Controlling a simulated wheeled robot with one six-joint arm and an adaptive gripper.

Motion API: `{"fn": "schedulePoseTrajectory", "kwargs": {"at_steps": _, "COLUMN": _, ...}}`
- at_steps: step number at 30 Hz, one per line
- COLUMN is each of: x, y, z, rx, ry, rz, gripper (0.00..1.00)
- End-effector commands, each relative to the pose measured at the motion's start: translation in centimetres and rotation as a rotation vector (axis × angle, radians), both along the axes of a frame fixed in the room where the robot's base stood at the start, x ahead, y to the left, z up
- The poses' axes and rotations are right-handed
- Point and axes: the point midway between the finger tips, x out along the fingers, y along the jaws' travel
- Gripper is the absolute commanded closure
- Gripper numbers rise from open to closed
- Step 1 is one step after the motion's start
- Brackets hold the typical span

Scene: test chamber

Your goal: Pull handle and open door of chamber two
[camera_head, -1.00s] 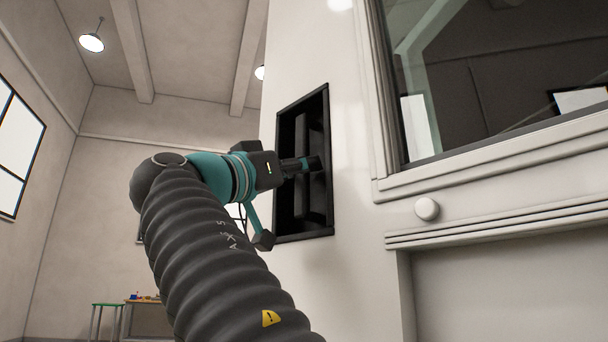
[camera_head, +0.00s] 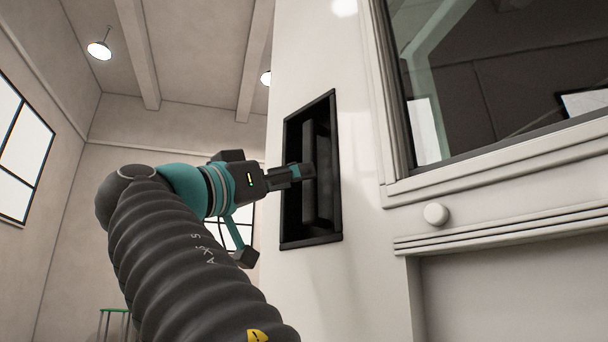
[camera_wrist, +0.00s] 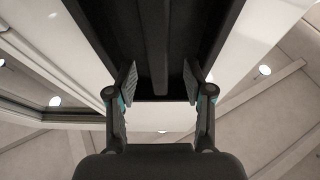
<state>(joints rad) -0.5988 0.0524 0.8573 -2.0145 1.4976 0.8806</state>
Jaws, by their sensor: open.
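The chamber door (camera_head: 355,225) is a white panel and looks closed. A tall black recess (camera_head: 335,222) is set into it, with a dark vertical bar handle (camera_head: 319,200) inside. The handle also shows in the wrist view (camera_wrist: 154,45), running down the middle of the dark recess. My gripper (camera_head: 303,172) is at the recess, its fingers pointing right towards the handle at about mid-height. In the wrist view my gripper (camera_wrist: 159,85) is open, one finger on either side of the handle's line. Whether the fingers touch the handle or reach around it I cannot tell.
A window with a pale frame (camera_head: 395,190) and a round white knob (camera_head: 435,214) are right of the recess. A green-topped stool (camera_head: 114,311) stands far off at lower left. The room left of my arm looks open.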

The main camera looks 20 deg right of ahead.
Motion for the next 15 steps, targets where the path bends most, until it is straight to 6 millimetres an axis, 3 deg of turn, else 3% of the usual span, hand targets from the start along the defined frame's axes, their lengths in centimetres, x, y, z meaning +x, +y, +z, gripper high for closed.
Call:
{"fn": "schedulePoseTrajectory", "kwargs": {"at_steps": 7, "x": -1.5, "y": 4.1, "z": -1.8, "rx": -0.001, "ry": 0.001, "rz": 0.006, "gripper": 0.48}}
{"fn": "schedulePoseTrajectory", "kwargs": {"at_steps": 15, "x": -2.5, "y": 6.4, "z": -2.9, "rx": 0.0, "ry": 0.001, "rz": 0.002, "gripper": 0.48}}
